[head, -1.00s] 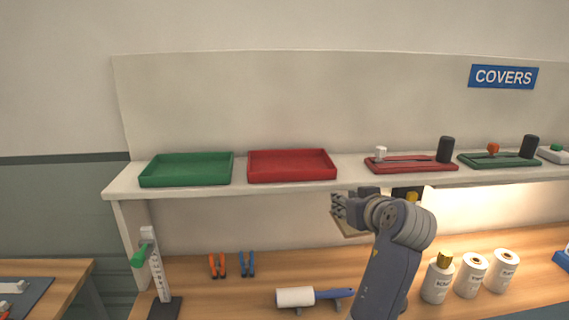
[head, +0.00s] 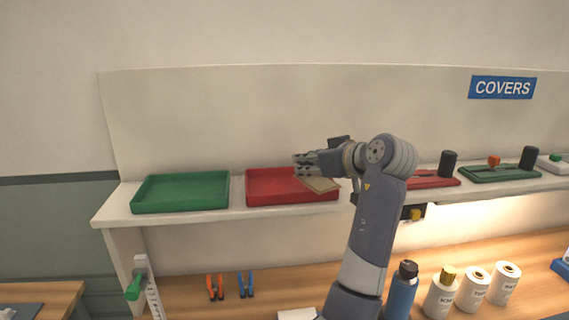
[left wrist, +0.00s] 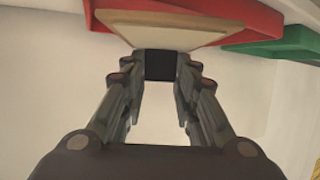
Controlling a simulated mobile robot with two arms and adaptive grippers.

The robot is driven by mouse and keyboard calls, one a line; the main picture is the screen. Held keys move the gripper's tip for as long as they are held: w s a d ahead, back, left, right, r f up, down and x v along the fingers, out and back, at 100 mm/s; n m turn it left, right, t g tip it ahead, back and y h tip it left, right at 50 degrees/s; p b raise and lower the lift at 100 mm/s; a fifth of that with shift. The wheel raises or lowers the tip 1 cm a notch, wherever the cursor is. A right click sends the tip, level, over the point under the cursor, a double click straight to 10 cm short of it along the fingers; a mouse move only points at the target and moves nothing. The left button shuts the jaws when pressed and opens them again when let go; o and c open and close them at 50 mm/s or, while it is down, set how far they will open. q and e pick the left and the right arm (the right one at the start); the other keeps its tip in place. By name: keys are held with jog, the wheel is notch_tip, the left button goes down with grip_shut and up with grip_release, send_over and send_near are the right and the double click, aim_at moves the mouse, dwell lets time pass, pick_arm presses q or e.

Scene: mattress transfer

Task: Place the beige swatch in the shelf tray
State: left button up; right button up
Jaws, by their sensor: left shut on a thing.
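The beige swatch (head: 319,183) is a flat, light tan piece held by my left gripper (head: 303,166) in front of the right end of the red tray. It also shows in the left wrist view (left wrist: 165,30), at the far end of the fingers. The red tray (head: 268,200) sits on the shelf, and the green tray (head: 180,206) sits to its left; both look empty where visible. In the left wrist view the red tray (left wrist: 108,16) is behind the swatch and the green tray (left wrist: 295,45) is to the right. My right gripper is not in view.
The shelf (head: 238,210) also carries a red device (head: 436,180) and a green device (head: 497,174) with upright knobs at the right. On the bench below are a blue bottle (head: 401,290), white containers (head: 473,285) and orange and blue clips (head: 245,285).

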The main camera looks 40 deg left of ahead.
pick_arm(q)
jog(key=a+p, duration=0.1)
jog(key=a, duration=0.4)
jog(key=a+p, duration=0.1)
jog(key=a, duration=0.2)
jog(key=shift+w+a+f+p, duration=0.2)
jog(key=shift+a+f+p, duration=0.1)
jog(key=shift+f, duration=0.1)
jog(key=shift+a+f, duration=0.1)
jog(key=shift+a, duration=0.1)
jog(key=shift+f, duration=0.15)
jog(key=shift+d+f+p, duration=0.1)
jog(key=shift+f+p, duration=0.2)
jog(key=shift+p, duration=0.2)
jog(key=shift+f+p, duration=0.55)
jog(key=shift+f, duration=0.8)
